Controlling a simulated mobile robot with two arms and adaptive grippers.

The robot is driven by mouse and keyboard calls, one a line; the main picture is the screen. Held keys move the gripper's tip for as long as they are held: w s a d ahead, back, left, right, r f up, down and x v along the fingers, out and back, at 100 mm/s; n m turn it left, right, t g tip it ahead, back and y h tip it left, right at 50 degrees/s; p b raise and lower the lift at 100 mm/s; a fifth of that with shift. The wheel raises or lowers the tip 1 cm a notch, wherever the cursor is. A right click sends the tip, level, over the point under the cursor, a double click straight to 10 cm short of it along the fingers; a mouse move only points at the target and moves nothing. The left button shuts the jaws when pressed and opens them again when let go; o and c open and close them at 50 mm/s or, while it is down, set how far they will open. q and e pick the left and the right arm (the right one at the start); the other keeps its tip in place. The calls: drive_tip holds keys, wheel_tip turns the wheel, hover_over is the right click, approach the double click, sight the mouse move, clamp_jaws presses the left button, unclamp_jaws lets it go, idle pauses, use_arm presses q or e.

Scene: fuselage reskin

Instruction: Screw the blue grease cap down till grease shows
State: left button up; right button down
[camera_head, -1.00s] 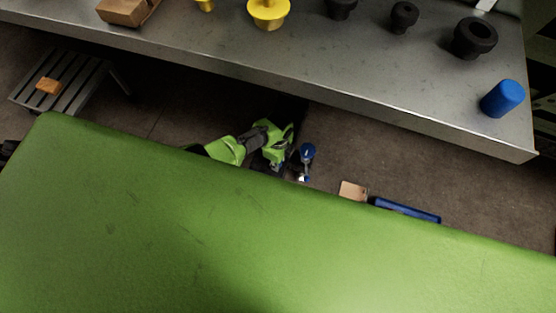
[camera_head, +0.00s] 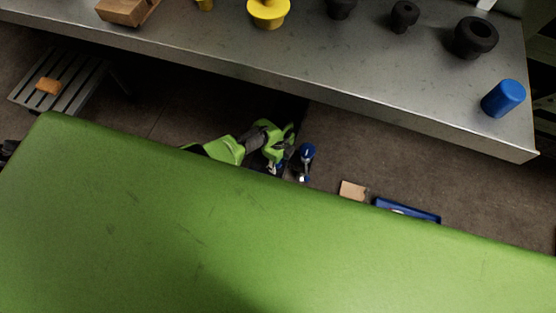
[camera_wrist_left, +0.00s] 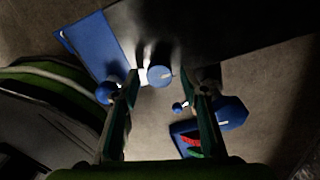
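In the left wrist view a round blue cap (camera_wrist_left: 160,76) with a pale line on its top lies between the fingertips of my left gripper (camera_wrist_left: 163,88). The fingers stand apart, with a gap on each side of the cap. In the head view my left gripper (camera_head: 278,145) is low, beyond the green edge, and partly hidden. A blue-topped part with a bright metal stem (camera_head: 307,152) stands just right of it; I cannot tell whether this is the same cap. No grease can be made out. My right gripper is not in view.
A metal bench (camera_head: 330,75) crosses the back, with a blue cylinder (camera_head: 503,98), yellow and black parts on it. A large green surface (camera_head: 250,230) fills the foreground. A blue tray (camera_head: 408,211) lies at right. In the wrist view, a blue knob (camera_wrist_left: 108,92) sits by the left finger.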

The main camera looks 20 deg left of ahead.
use_arm(q)
wheel_tip(320, 180, up, 12)
idle(1.0)
idle(0.4)
